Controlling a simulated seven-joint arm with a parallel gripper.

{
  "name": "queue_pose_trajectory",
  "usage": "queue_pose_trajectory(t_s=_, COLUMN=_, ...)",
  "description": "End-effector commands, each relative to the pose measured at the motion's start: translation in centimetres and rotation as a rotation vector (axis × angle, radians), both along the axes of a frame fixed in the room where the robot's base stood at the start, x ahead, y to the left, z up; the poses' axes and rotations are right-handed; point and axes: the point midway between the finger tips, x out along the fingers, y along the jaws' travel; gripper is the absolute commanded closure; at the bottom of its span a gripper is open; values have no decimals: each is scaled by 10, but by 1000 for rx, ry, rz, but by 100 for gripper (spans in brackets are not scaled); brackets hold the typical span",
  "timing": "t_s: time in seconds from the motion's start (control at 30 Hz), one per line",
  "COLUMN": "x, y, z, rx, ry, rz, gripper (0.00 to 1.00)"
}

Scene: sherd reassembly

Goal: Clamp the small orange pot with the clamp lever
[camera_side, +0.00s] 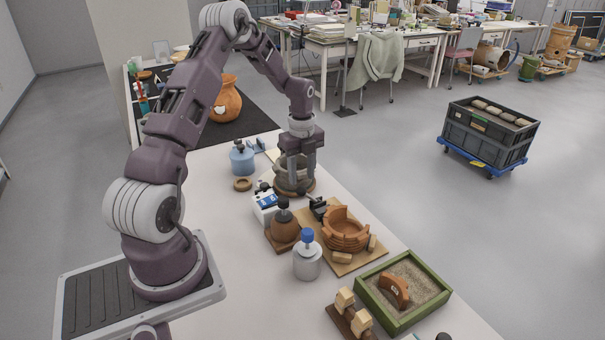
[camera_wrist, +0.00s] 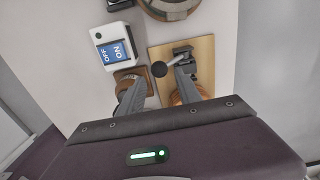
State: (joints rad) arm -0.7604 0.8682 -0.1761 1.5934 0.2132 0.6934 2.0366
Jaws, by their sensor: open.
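The small orange pot (camera_side: 346,232) sits on a wooden board and looks built of stacked pieces with an uneven rim. In the wrist view only part of the pot (camera_wrist: 189,93) shows behind my right finger. The clamp lever (camera_side: 318,206) is black and stands at the pot's back left edge. In the wrist view the lever's round black knob (camera_wrist: 158,69) lies between my fingers, apart from both in the picture. My gripper (camera_side: 294,181) is open, pointing down, left of and behind the pot; its fingers also show in the wrist view (camera_wrist: 158,84).
A round stand (camera_side: 293,188) is behind. A blue-capped bottle (camera_side: 307,262) and a green sand tray (camera_side: 437,286) with a sherd are in front.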

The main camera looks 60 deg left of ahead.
Motion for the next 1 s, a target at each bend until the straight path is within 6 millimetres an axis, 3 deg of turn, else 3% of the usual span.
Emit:
queue_pose_trajectory(t_s=0.87, x=-1, y=1, z=-65, rx=-5, ry=6, rz=-17, gripper=59)
queue_pose_trajectory(t_s=1.0, x=7, y=1, z=-60, rx=-4, ry=6, rz=-17, gripper=59)
